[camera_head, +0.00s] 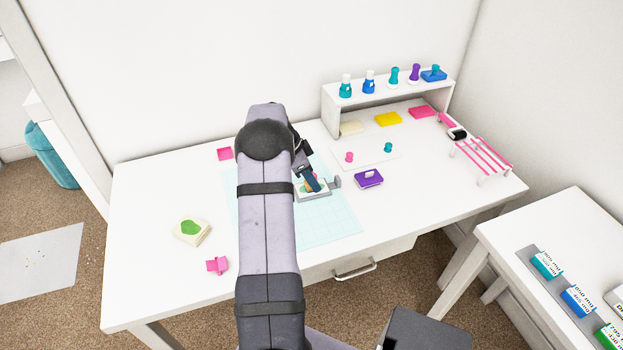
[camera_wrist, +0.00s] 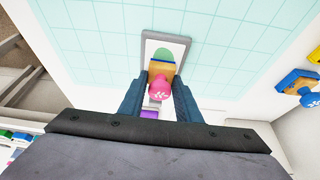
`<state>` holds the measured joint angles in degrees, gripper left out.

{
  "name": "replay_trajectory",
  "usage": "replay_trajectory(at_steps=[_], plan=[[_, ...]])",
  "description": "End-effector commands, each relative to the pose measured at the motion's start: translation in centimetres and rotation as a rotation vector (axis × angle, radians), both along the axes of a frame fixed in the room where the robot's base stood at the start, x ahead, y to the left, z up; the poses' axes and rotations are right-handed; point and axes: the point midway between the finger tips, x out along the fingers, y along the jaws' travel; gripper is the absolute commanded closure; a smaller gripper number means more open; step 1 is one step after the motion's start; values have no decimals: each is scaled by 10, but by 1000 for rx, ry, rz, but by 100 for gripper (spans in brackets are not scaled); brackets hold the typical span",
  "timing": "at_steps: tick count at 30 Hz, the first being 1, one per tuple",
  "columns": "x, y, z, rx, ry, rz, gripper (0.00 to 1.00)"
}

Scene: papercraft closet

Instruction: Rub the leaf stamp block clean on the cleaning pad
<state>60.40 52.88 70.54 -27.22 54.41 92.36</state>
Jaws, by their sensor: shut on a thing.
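My gripper (camera_wrist: 158,88) is shut on a stamp block with a tan wooden body (camera_wrist: 161,67) and a pink knob (camera_wrist: 163,88). It holds the block over the near part of a grey-framed card (camera_wrist: 181,43) with a green shape on it. Whether the block touches the card cannot be told. In the head view, my gripper (camera_head: 311,183) is over the same frame on the teal mat (camera_head: 335,222), and my arm hides part of it. The stamp's underside is hidden. A cream slab with a green patch (camera_head: 190,230) lies at the left; I cannot tell whether it is the cleaning pad.
A white shelf (camera_head: 333,112) at the back holds several bottles, with cream, yellow and pink pads below. A purple pad (camera_head: 368,178) lies right of the frame, and a pink rack (camera_head: 485,150) stands far right. A pink piece (camera_head: 216,265) lies front left. The left front table is mostly clear.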

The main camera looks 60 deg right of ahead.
Motion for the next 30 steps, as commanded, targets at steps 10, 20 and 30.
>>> replay_trajectory(at_steps=[10, 20, 30], plan=[[-8, -5, -1, 5, 2, -2, 96], [-8, -6, 0, 4, 2, -1, 96], [4, 4, 0, 2, 1, 0, 96]])
